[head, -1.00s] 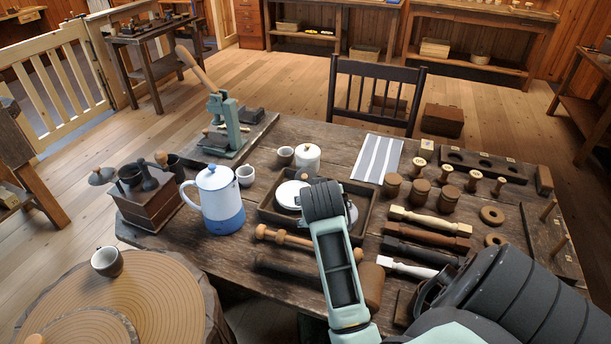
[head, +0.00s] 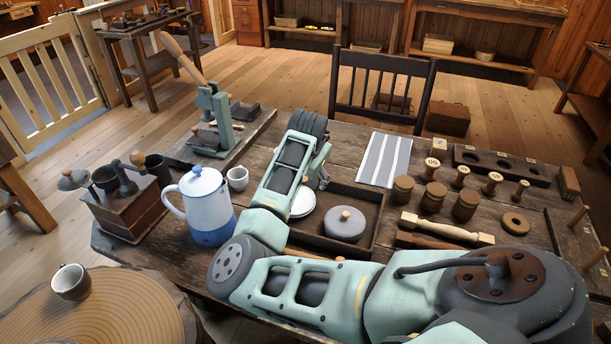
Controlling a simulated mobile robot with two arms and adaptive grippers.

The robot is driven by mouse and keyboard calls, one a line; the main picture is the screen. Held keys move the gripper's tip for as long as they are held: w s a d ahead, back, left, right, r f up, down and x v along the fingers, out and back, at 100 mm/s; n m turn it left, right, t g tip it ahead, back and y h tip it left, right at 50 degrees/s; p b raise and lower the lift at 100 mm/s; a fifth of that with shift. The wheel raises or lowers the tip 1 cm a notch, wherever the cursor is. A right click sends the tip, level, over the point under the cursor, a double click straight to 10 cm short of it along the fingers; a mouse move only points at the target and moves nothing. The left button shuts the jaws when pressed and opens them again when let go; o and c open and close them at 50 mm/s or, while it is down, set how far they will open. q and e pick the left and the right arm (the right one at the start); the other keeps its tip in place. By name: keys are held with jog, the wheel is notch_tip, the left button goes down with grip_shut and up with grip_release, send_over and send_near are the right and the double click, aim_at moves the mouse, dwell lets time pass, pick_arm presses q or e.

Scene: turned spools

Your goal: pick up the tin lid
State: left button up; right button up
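A round, light grey lid-like piece with a small wooden knob (head: 345,223) lies in the right part of the shallow dark wooden tray (head: 366,192); I take it to be the tin lid. My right arm reaches across the table from the right. Its gripper (head: 323,176) is over the back-left part of the tray, behind and left of the knobbed piece and apart from it. The arm hides most of the fingers, so their opening cannot be told. My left gripper is not in view.
White dishes (head: 302,203) lie in the tray, left of the knobbed piece. A blue-and-white pot (head: 205,208) and a small cup (head: 237,178) stand left of my arm. Turned wooden pieces (head: 433,197) and a striped cloth (head: 386,159) are at right.

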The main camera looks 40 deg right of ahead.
aim_at(307, 180)
jog(key=shift+x, duration=2.25)
jog(key=shift+o, duration=0.2)
jog(key=shift+s+f, duration=0.1)
